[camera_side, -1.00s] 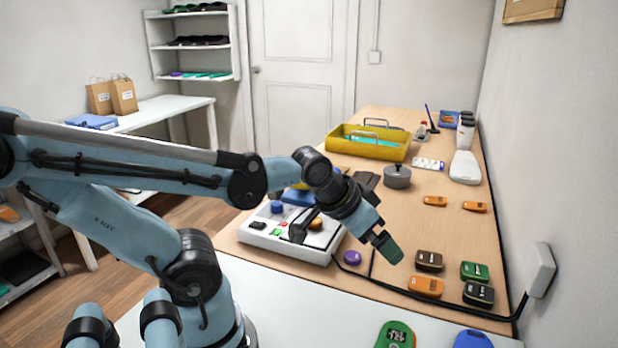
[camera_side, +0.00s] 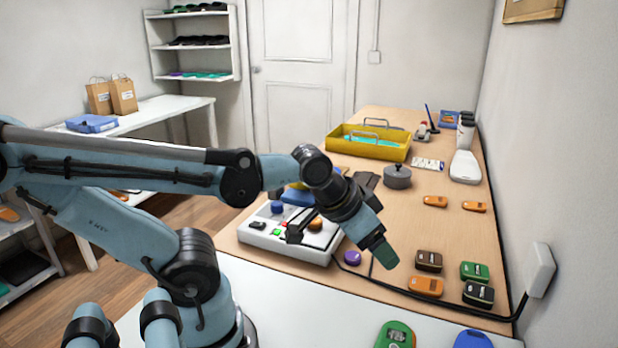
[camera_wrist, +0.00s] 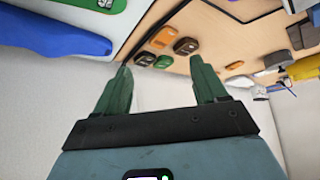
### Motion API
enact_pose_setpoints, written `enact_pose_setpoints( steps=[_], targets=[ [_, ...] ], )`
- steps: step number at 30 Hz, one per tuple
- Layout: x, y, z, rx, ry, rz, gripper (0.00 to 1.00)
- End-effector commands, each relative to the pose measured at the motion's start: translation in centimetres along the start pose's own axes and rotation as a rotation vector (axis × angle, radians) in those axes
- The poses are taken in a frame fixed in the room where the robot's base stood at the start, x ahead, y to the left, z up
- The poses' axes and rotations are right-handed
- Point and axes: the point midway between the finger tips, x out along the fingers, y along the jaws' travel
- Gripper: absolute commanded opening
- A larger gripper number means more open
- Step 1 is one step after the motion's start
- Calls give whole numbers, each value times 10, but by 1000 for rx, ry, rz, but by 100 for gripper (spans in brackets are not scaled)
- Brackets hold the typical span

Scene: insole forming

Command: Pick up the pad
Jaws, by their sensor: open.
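Several small pads lie grouped on the wooden table: a brown one (camera_side: 429,260), an orange one (camera_side: 426,286), a green one (camera_side: 474,271) and a black one (camera_side: 479,294). I cannot tell which is the task's pad. My gripper (camera_side: 384,254) points down and right, above the table and left of this group. In the wrist view my gripper (camera_wrist: 160,68) has its two green fingers spread, with nothing between them. There the orange pad (camera_wrist: 161,37), brown pad (camera_wrist: 186,46), green pad (camera_wrist: 164,61) and black pad (camera_wrist: 145,58) show beyond the fingertips.
A white machine (camera_side: 285,235) with buttons stands left of my gripper. A purple round knob (camera_side: 352,258) is close below it. A cable runs past the pads to a wall box (camera_side: 540,270). Green (camera_side: 396,335) and blue (camera_side: 473,339) insole shapes lie on the white surface in front.

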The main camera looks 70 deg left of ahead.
Motion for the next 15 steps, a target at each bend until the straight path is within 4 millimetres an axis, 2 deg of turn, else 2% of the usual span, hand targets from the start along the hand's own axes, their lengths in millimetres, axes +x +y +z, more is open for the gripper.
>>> enact_pose_setpoints(
  steps=[4, 7, 15],
  targets=[
    [0, -6, -2, 44, -16, -17, 72],
    [-1, -19, -6, 162, -62, -51, 72],
    [-8, -84, -16, 696, -341, -122, 72]
  ],
)
